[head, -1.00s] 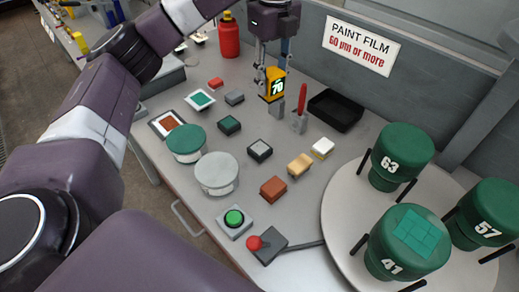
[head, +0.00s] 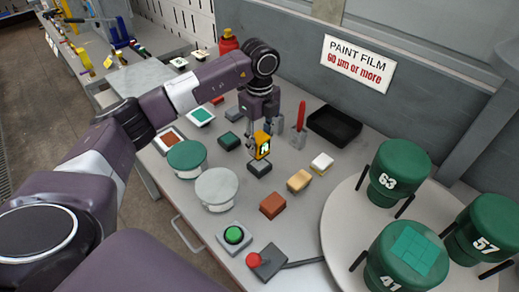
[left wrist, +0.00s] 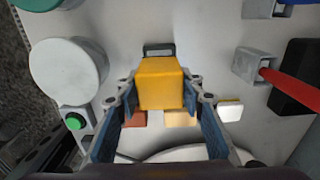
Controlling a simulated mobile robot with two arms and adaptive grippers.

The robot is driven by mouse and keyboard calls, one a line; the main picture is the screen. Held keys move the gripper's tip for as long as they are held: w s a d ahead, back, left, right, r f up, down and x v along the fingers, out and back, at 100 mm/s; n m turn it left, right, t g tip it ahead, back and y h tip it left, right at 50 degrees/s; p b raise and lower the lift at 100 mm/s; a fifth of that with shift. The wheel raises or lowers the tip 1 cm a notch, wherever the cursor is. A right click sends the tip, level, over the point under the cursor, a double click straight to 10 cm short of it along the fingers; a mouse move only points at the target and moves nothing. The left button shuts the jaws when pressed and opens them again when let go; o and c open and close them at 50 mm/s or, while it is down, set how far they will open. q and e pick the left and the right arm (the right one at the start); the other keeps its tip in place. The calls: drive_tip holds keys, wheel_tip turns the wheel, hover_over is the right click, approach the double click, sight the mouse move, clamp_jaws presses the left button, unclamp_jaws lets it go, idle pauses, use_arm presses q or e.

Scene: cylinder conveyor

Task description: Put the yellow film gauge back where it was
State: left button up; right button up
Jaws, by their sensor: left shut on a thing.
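The yellow film gauge (head: 263,146) has a small lit display on its front. It also shows in the left wrist view (left wrist: 160,84), between the two fingers. My left gripper (head: 264,133) is shut on it from above and holds it upright over the work table (head: 237,262). In the head view the gauge's lower end overlaps the far edge of a grey-topped dark block (head: 259,169); I cannot tell whether they touch. My right gripper is in neither view.
A grey holder with a red stick (head: 300,118) and a black tray (head: 335,124) stand behind. Several coloured blocks, two round pads and a green button (head: 234,234) lie around. A turntable (head: 336,212) with green numbered drums stands at the right.

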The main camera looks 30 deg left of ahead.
sight(260, 149)
use_arm(q)
wheel_tip(260, 149, down, 4)
drive_tip(key=shift+r+p, duration=0.25)
drive_tip(key=shift+p, duration=0.2)
drive_tip(key=shift+f, duration=0.5)
drive_tip(key=o, duration=1)
drive_tip(key=shift+f, duration=0.15)
drive_tip(key=shift+r, duration=0.65)
wheel_tip(260, 149, up, 11)
drive_tip(key=b, duration=0.3)
drive_tip(key=shift+r, duration=0.1)
